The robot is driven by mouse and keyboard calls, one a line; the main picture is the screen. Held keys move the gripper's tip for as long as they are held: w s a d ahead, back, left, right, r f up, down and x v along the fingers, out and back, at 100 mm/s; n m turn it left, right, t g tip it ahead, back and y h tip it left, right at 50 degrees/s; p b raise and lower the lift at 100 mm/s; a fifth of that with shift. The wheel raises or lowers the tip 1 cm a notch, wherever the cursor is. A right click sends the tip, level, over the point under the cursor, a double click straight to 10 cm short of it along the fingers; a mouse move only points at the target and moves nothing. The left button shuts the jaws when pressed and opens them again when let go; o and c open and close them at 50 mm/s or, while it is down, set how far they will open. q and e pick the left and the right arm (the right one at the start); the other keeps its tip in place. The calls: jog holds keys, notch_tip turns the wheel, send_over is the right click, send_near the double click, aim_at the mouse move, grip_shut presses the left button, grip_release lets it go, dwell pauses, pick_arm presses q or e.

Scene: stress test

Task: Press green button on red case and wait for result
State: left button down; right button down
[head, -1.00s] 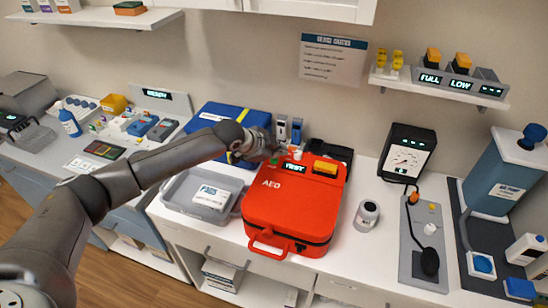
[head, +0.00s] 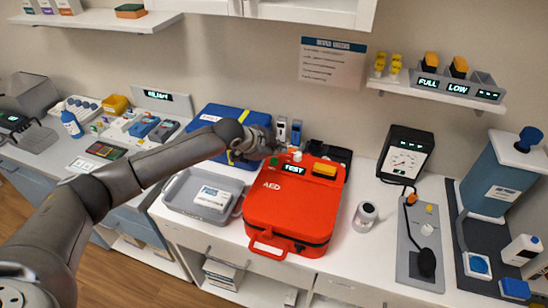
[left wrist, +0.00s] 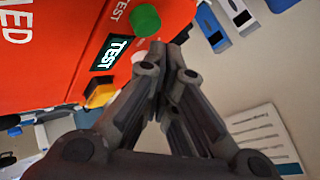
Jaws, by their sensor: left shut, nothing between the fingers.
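The red AED case (head: 287,215) lies on the white counter, handle toward the front. On its far end are a green button (head: 274,161), a white knob (head: 297,156) and a small dark display (head: 294,169) that reads TEST. My left gripper (head: 279,147) is shut and empty over the case's far edge, just behind the green button. In the left wrist view the green button (left wrist: 145,19) shows uncovered beside the closed fingertips (left wrist: 167,46); I see no contact with it. The display (left wrist: 110,52) reads TEST there too. The fingers partly hide the white knob. My right gripper is out of view.
A white jar (head: 366,216) and a gauge device (head: 405,158) stand to the right. Clear counter lies around the jar.

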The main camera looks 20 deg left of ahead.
aim_at(276, 161)
pick_arm(q)
notch_tip(276, 161, up, 5)
jog(key=p, duration=0.5)
dwell(0.4)
dwell(0.4)
